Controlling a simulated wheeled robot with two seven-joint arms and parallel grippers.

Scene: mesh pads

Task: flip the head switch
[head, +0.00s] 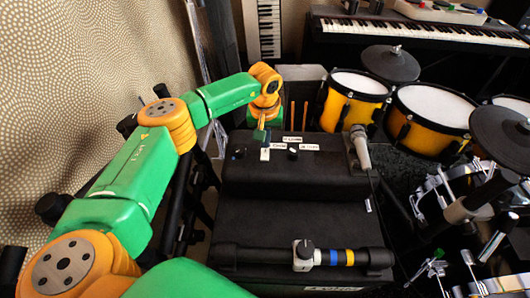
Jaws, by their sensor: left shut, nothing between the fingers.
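The black amplifier head (310,178) sits at the centre of the view, on top of a larger black cabinet (285,225). Its top panel carries small white labels, a round knob (293,153) and small controls at its left. My left gripper (262,134) points down over the panel's back left part, just left of the knob. Its fingers are shut with nothing between them. A white piece (265,154) shows just below the fingertips; I cannot tell if it is the switch or a label, or whether the fingers touch it. My right gripper is not in view.
A microphone (360,147) lies at the head's right edge, with a cable. A black bar with coloured bands (345,257) lies on the cabinet's front. Yellow drums (437,110) and cymbals (389,64) crowd the right. Two drumsticks (298,116) stand behind the head. Keyboards (420,33) are at the back.

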